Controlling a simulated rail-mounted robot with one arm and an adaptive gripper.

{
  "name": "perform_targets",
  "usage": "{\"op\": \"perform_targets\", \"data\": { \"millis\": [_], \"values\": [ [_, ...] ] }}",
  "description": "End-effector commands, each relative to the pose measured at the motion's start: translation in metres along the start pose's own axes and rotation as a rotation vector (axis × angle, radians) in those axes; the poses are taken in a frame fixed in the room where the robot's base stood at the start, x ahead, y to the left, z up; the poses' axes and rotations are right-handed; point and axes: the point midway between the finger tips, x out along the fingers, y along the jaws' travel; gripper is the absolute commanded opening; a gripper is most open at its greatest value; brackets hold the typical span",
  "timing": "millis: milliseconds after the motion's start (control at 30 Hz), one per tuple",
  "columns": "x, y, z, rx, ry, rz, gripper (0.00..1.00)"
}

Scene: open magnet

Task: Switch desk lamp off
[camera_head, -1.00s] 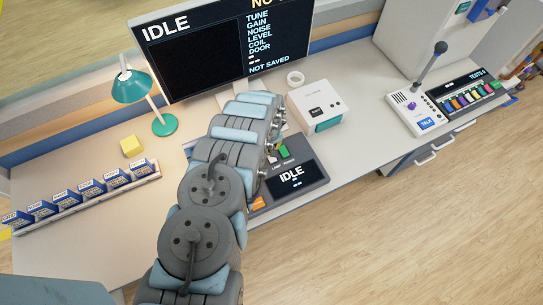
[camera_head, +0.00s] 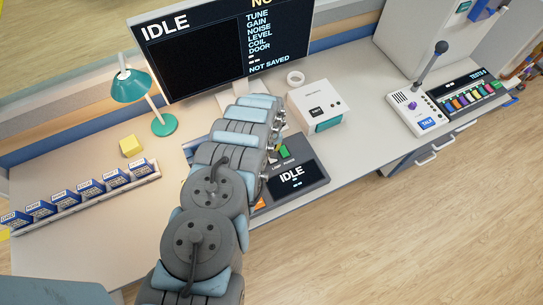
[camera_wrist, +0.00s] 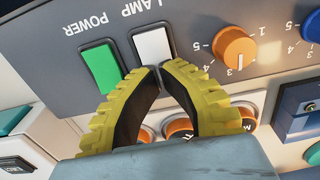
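The desk lamp (camera_head: 131,87) has a teal shade and base and stands at the left of the desk in the head view; I cannot tell if it is lit. In the wrist view a white switch (camera_wrist: 153,45) sits beside the label LAMP, with a green switch (camera_wrist: 101,68) beside POWER. Both labels appear upside down. My gripper (camera_wrist: 160,70) has yellow ridged fingers with their tips together, at the lower edge of the white switch. Whether they touch it is unclear. In the head view my arm hides the gripper and much of the console (camera_head: 312,168).
Orange knobs (camera_wrist: 236,47) are on the same panel, close to the fingers. A large monitor (camera_head: 225,45) stands behind the console, and a white box (camera_head: 318,105) to its right. A yellow block (camera_head: 131,146) and a row of blue-labelled holders (camera_head: 88,190) lie left.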

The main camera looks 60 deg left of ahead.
Motion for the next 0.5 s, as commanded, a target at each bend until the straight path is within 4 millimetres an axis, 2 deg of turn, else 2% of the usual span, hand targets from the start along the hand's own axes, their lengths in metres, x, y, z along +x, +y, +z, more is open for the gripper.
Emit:
{"op": "perform_targets", "data": {
  "millis": [500],
  "values": [
    [0.0065,0.0007,-0.0001,0.001,0.000,0.001,0.00]
  ]
}}
